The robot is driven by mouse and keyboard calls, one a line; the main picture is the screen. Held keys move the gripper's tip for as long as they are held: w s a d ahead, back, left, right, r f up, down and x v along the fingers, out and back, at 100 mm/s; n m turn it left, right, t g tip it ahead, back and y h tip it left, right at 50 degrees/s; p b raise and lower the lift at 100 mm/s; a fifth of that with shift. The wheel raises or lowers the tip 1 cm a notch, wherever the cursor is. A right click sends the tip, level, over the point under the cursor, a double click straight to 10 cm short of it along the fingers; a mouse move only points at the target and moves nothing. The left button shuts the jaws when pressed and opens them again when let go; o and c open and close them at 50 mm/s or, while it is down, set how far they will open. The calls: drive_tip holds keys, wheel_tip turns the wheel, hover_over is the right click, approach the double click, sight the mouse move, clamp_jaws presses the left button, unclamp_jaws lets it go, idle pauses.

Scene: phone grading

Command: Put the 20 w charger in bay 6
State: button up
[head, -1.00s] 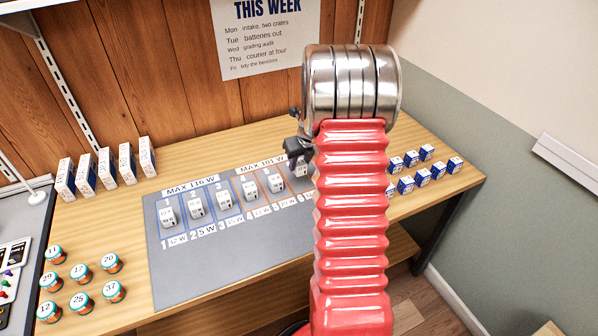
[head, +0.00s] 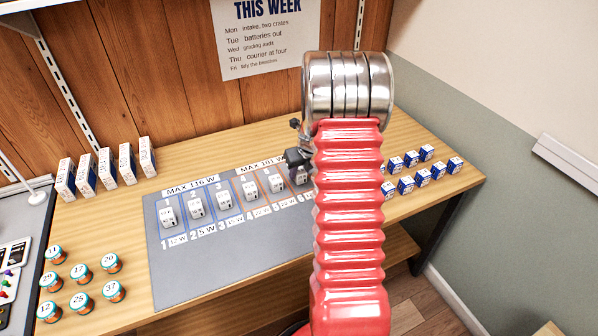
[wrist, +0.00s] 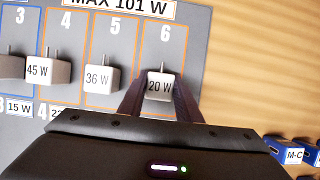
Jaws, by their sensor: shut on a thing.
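The white 20 W charger (wrist: 160,88) is between the two dark fingers of my gripper (wrist: 158,97), which is shut on it. In the wrist view it is over the lower part of bay 6 (wrist: 164,40), inside the orange outline, with its label facing the camera. I cannot tell for sure whether its underside touches the mat. In the head view my gripper (head: 299,158) is low over the right end of the grey mat (head: 185,270), partly hidden by my red arm. Only part of the charger (head: 301,178) shows there.
The 36 W charger (wrist: 102,79) stands in bay 5 and the 45 W charger (wrist: 49,71) in bay 4. More chargers stand in bays 1 to 3. Small blue-and-white boxes (head: 422,174) lie right of the mat. Jars (head: 81,302) and upright boxes (head: 105,168) are at the left.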

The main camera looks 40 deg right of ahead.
drive_tip(key=o, duration=1.1)
drive_tip(key=shift+r, duration=0.1)
drive_tip(key=v, duration=1.2)
drive_tip(key=shift+a, duration=0.1)
